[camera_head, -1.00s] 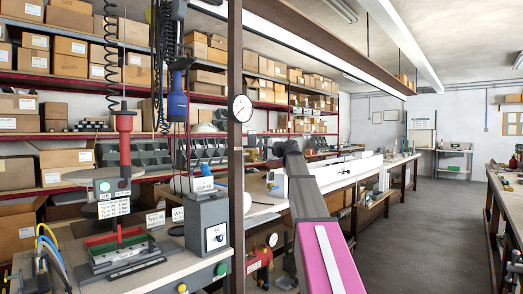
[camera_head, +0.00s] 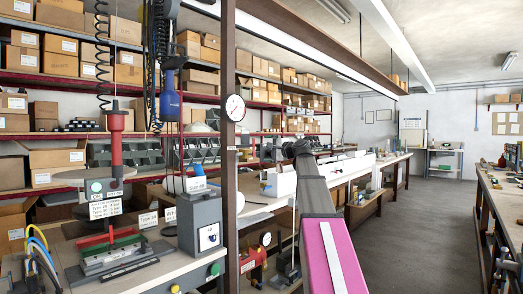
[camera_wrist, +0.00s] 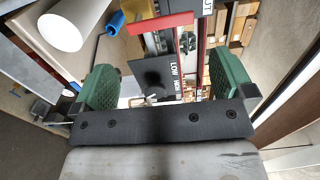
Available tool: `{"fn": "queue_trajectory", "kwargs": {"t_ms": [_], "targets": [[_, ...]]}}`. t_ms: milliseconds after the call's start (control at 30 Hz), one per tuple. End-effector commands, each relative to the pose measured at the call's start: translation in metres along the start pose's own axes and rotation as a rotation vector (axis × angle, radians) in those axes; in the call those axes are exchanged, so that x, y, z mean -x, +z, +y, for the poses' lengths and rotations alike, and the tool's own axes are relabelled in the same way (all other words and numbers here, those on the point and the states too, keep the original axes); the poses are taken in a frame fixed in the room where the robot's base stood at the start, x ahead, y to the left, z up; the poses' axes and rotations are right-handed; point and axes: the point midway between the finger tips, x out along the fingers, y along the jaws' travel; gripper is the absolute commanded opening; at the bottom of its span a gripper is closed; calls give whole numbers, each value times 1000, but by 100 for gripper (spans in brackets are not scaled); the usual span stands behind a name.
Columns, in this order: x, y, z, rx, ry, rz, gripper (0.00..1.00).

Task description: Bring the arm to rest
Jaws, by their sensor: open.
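My gripper (camera_wrist: 165,82) shows in the wrist view with its two green fingers wide apart. No object is held between them. Behind the gap are a black plate and a dark strip marked LOW and HIGH (camera_wrist: 175,72), at a distance I cannot judge. My arm (camera_head: 325,235) stretches forward in the head view, its pink and grey link over the floor beside the left bench. Its far dark end is near the bench's edge. The fingers cannot be made out in the head view.
The left bench (camera_head: 130,285) carries a fixture with red and green bars (camera_head: 108,246) and a grey box (camera_head: 199,222). A brown post with a dial gauge (camera_head: 235,108) stands left of my arm. Another bench (camera_head: 490,190) runs along the right. The aisle floor (camera_head: 410,235) between is clear.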

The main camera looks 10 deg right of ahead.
Motion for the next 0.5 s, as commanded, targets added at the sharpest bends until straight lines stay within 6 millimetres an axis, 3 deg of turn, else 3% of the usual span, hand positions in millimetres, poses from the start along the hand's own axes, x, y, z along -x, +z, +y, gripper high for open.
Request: {"fn": "queue_trajectory", "kwargs": {"t_ms": [200, 500], "targets": [[18, 0, 0, -1, 0, 0, 100], [19, 0, 0, -1, 0, -1, 100]]}}
